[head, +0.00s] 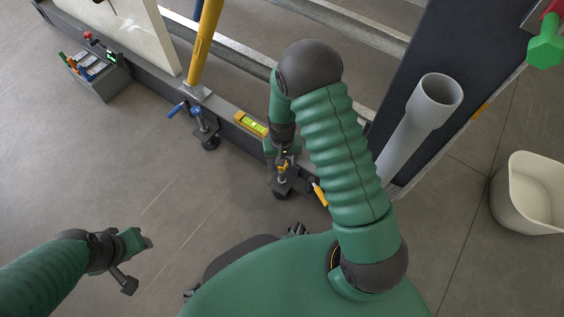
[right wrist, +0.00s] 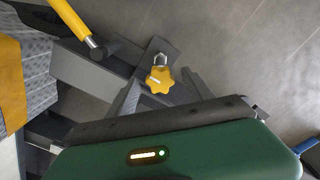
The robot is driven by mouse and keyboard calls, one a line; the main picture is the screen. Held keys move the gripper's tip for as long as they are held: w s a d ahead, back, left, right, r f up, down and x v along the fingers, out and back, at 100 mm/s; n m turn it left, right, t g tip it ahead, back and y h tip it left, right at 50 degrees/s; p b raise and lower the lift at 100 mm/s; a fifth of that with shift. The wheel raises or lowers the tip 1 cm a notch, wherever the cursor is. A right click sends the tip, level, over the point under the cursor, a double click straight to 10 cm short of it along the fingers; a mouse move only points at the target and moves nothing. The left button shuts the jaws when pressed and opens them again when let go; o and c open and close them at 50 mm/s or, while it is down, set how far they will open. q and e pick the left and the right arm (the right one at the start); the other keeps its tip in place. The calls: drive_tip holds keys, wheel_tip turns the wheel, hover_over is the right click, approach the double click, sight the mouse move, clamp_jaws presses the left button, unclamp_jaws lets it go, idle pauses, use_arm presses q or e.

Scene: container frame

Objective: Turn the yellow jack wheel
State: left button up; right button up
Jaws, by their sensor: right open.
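The yellow jack wheel (right wrist: 160,80) is a lobed knob with a white mark, in the middle of the right wrist view. In the head view the yellow jack wheel (head: 284,167) is small and partly hidden by my right gripper (head: 284,158), which is over it at the frame's lower rail. In the right wrist view my right gripper (right wrist: 161,90) is open, with one finger on each side of the wheel. I cannot tell whether the fingers touch it. My left gripper (head: 137,262) hangs over bare floor at the lower left, apart from everything; its jaw opening is unclear.
A blue-handled jack (head: 203,125) and a yellow spirit level (head: 251,123) are on the rail to the left. A yellow post (head: 205,42) rises behind. A grey pipe (head: 420,120) leans at the right near a white bin (head: 527,195). A tool box (head: 100,80) sits far left.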

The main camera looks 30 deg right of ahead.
clamp_jaws()
drive_tip(key=shift+r+m+p, duration=0.2)
drive_tip(key=shift+m+p, duration=0.3)
drive_tip(key=shift+p, duration=0.45)
drive_tip(key=m+p, duration=0.7)
drive_tip(key=p, duration=0.1)
drive_tip(key=shift+r+m+p, duration=0.1)
drive_tip(key=shift+m+p, duration=0.2)
drive_tip(key=shift+p, duration=0.05)
drive_tip(key=m+p, duration=0.3)
drive_tip(key=m, duration=0.1)
drive_tip(key=m+p, duration=0.1)
drive_tip(key=m, duration=0.2)
drive_tip(key=shift+p, duration=0.35)
drive_tip(key=shift+f+m+p, duration=0.25)
drive_tip(key=shift+m+p, duration=0.3)
drive_tip(key=shift+m, duration=0.65)
unclamp_jaws()
